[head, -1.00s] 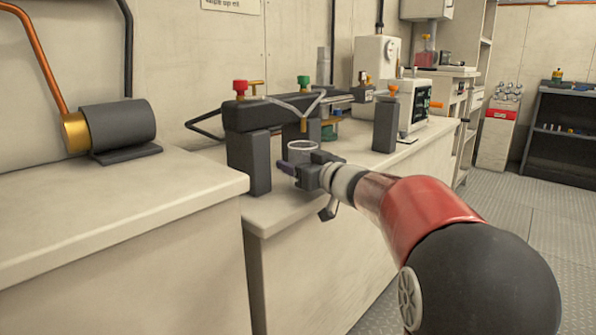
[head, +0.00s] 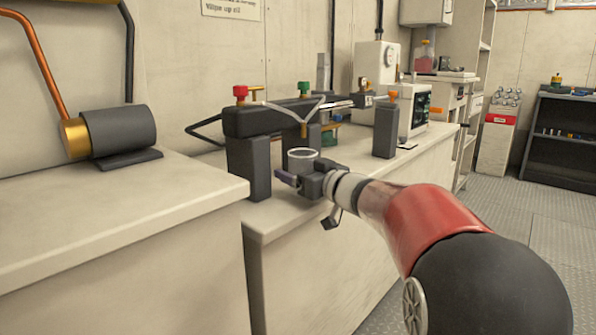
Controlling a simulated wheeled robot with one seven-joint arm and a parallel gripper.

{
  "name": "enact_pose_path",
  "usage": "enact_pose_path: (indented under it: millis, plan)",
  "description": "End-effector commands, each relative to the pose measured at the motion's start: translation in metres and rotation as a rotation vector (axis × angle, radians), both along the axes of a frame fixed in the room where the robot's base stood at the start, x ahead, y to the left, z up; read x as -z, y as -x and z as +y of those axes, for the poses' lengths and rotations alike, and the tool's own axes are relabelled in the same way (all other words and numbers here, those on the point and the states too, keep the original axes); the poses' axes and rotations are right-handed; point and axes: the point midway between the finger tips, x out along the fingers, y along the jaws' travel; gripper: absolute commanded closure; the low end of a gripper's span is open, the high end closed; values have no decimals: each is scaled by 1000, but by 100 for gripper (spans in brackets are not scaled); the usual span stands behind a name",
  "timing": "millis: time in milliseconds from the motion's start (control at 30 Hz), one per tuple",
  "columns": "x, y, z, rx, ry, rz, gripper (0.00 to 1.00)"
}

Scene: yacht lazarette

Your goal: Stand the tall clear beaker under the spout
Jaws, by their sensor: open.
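The clear beaker (head: 302,158) stands upright on the far bench, its round rim showing just behind my gripper. Its lower part is hidden by the gripper. My gripper (head: 290,180) is open and low beside the beaker, with a purplish finger reaching left across its front. The far finger is hidden, so I cannot tell whether the jaws are around the beaker or touching it. A pale Y-shaped tube (head: 303,116) on the dark valve rig comes down to a spout tip above the beaker in the picture. Whether the beaker is directly below it in depth is unclear.
The dark rig (head: 250,165) has a red knob (head: 240,92), a green knob (head: 304,88) and a separate right post (head: 385,130) with an orange knob. A white machine (head: 375,65) stands behind. The near bench (head: 120,210) is clear in front of a dark cylinder (head: 118,128).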

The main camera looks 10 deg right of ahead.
Motion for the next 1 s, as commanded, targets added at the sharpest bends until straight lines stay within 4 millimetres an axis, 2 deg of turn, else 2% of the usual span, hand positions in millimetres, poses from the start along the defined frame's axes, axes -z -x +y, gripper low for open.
enact_pose_path:
  millis: [300,500,667,867,1000]
  plan:
    - [-2,61,-31,4,-1,-2,21]
    - [-1,89,-45,3,-1,-2,21]
    - [0,98,-50,2,0,0,21]
    - [-1,99,-51,9,1,-3,21]
    - [-10,102,-56,125,16,-26,21]
